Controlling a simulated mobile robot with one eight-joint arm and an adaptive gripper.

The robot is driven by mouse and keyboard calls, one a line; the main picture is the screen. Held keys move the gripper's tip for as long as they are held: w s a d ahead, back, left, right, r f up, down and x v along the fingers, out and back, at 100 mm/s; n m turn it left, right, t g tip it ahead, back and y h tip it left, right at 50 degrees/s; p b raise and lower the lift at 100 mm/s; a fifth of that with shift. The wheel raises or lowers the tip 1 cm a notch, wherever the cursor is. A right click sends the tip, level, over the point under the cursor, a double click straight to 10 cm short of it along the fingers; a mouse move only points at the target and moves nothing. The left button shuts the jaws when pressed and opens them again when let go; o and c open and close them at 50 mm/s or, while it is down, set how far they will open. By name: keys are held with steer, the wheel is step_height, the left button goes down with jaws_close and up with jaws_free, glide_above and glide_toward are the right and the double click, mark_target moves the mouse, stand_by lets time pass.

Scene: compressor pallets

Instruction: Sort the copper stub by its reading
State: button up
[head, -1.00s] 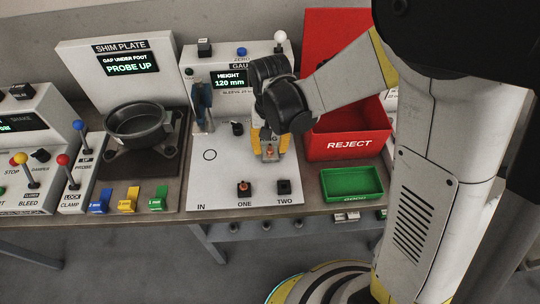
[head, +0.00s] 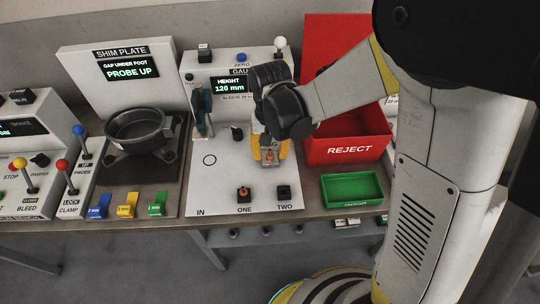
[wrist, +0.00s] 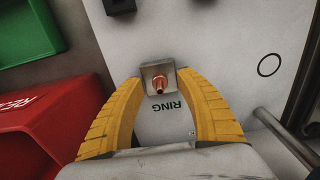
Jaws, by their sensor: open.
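The copper stub (wrist: 158,84) stands in a small square metal holder (wrist: 155,70) by the RING label on the white gauge panel. It also shows small and orange in the head view (head: 269,155). My gripper (wrist: 158,79) is open, its yellow fingers on either side of the stub and holder with visible gaps. In the head view my gripper (head: 270,150) is low over the panel. The gauge display (head: 230,85) reads HEIGHT 120 mm. The red REJECT bin (head: 348,148) and the green tray (head: 352,188) stand to the right.
Another copper-coloured piece (head: 243,192) sits in socket ONE. The dark socket TWO (head: 283,192) is beside it. The shim plate station (head: 120,75) with a dark pot (head: 136,122) is further left.

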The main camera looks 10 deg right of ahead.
mark_target(270, 150)
stand_by(0.4)
jaws_close()
steer(key=shift+r, duration=0.15)
steer(key=shift+r+p, duration=2.2)
steer(key=shift+r, duration=0.65)
